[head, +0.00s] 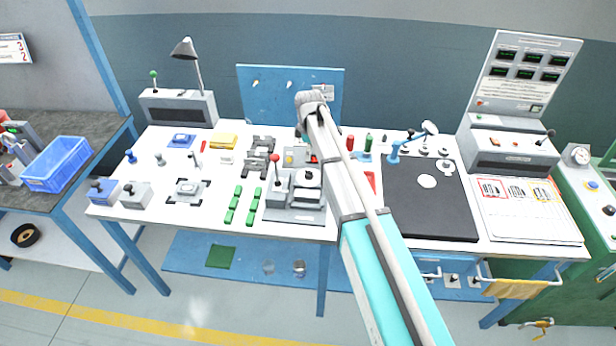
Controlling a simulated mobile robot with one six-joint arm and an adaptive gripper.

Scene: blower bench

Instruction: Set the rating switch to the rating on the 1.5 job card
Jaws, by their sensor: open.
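Job cards with red and orange frames (515,193) lie on a white sheet at the right end of the bench; their print is too small to read. I cannot tell for sure which control is the rating switch. A grey control box (512,155) with a black-knobbed lever stands behind the cards, under a panel with several green displays (527,62). My gripper (311,98) is at the far end of my arm, over the back middle of the bench, well left of the cards. Its fingers are not clearly visible, and nothing shows held in it.
A black mat (430,215) with a blue lamp-like stand (405,147) lies right of my arm. Grey fixtures, green blocks (232,205) and a red-knobbed lever unit (278,185) crowd the middle. A blue crate (58,163) is on the left table.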

